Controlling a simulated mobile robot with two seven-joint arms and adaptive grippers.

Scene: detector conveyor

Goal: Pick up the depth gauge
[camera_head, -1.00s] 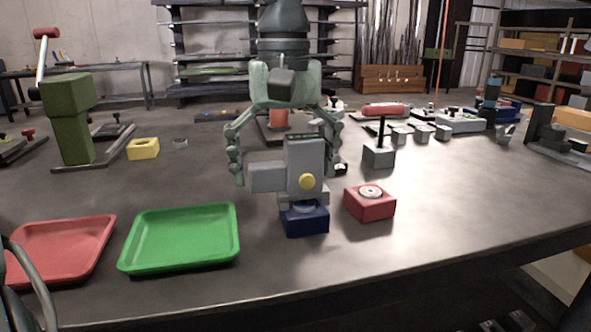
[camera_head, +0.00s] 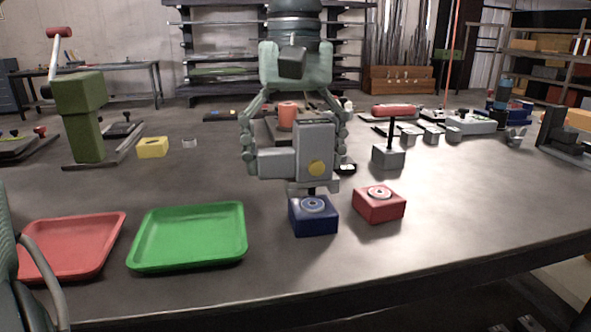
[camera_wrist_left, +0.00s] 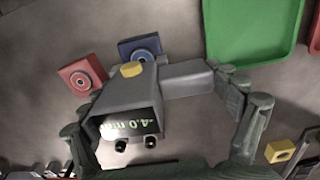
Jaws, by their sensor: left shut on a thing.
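The depth gauge (camera_head: 314,146) is a grey body with a yellow button and a block on its left side. My left gripper (camera_head: 298,160) is shut on it, one finger on each side. The gauge is upright, above the blue block (camera_head: 314,222), with a gap between them. A thin dark rod under the gauge stands over the block's ring; I cannot tell whether it touches. In the left wrist view the gauge (camera_wrist_left: 137,95) shows a lit display with green digits, between the gripper's fingers (camera_wrist_left: 165,115). My right gripper is not in view.
A red block (camera_head: 379,206) with a ring stands right of the blue one. A green tray (camera_head: 190,263) and a red tray (camera_head: 75,272) lie at the left. A grey block with a dark post (camera_head: 389,158) stands behind. The front right of the table is clear.

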